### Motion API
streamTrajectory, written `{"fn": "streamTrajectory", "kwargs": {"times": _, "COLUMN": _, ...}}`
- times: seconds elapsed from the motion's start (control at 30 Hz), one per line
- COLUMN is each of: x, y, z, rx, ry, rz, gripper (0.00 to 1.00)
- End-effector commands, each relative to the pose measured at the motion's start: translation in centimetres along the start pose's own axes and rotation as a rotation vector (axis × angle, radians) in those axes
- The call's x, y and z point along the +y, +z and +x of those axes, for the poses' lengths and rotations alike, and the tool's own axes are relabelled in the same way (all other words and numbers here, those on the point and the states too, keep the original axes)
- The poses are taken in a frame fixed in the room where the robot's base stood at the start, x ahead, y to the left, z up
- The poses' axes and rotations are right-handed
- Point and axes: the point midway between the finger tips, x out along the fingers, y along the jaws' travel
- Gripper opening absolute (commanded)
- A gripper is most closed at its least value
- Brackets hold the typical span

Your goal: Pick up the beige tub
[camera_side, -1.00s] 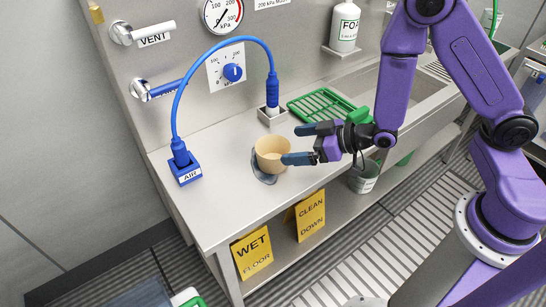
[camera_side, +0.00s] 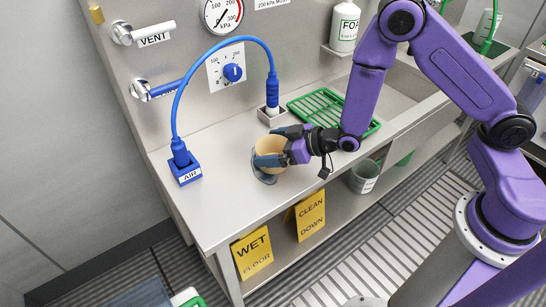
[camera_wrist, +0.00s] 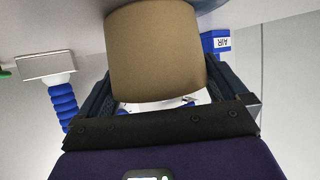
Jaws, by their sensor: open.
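The beige tub (camera_side: 268,146) stands upright on a dark grey round patch (camera_side: 264,178) on the steel counter. In the wrist view the beige tub (camera_wrist: 155,52) fills the upper middle. My gripper (camera_side: 270,146) is level with the tub, its fingers spread on either side of it. In the wrist view the two fingers of my gripper (camera_wrist: 163,82) reach up along the left and right sides of the tub, with the tub between them. The gripper is open. Contact between fingers and tub cannot be told.
A blue hose arches from the blue AIR block (camera_side: 185,170) to a socket (camera_side: 272,115) behind the tub. A green rack (camera_side: 325,103) lies behind my wrist. A grey bucket (camera_side: 364,177) is below the counter front. The counter's left front is clear.

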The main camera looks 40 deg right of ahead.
Motion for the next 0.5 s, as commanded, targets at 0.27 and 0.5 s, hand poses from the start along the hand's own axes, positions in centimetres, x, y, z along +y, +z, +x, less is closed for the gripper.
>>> {"fn": "streamTrajectory", "kwargs": {"times": 0.27, "x": -0.01, "y": -0.01, "z": -0.03, "rx": 0.0, "ry": 0.0, "rz": 0.0, "gripper": 0.58}}
{"fn": "streamTrajectory", "kwargs": {"times": 0.5, "x": -0.01, "y": -0.13, "z": -0.09, "rx": 0.001, "ry": 0.0, "rz": 0.0, "gripper": 0.58}}
